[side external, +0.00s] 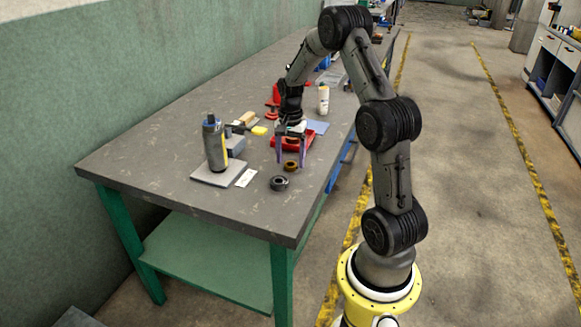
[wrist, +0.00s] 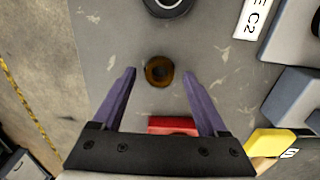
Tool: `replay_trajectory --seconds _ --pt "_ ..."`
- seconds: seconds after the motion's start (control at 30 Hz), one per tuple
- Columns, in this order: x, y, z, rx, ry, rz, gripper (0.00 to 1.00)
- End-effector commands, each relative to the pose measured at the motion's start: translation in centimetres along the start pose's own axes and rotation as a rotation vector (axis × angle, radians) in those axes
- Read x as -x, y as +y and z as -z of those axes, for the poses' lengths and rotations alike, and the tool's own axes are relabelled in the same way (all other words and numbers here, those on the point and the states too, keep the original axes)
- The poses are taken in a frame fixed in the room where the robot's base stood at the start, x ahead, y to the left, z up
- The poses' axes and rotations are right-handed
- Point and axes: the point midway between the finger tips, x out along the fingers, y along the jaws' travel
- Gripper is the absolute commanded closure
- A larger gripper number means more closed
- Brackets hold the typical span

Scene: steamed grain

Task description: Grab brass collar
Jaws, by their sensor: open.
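The brass collar (side external: 291,165) is a small brown-gold ring lying on the grey table. In the wrist view the brass collar (wrist: 159,71) lies just beyond the fingertips, near the line midway between them, with a dark hole at its centre. My gripper (side external: 293,160) points down over the table close to the collar. In the wrist view my gripper (wrist: 160,72) has two purple fingers spread wide apart, with nothing between them. I cannot tell the exact height of the fingertips above the table.
A black ring (side external: 279,183) lies nearer the table's front end. A grey-yellow bottle (side external: 215,145) stands on a plate at left, beside a white label (side external: 245,178). A yellow block (side external: 259,131) and white bottle (side external: 323,99) are farther back.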

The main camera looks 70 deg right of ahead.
Motion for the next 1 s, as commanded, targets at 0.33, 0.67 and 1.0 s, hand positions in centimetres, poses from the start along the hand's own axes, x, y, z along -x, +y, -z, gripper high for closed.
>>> replay_trajectory --seconds 0.33,0.67,1.0 --pt "-1.10 0.01 0.01 0.000 0.000 0.000 0.24" --pt "-1.06 0.00 0.02 0.000 0.000 0.000 0.80" --pt "-1.01 -0.02 0.04 0.000 0.001 0.001 1.00"
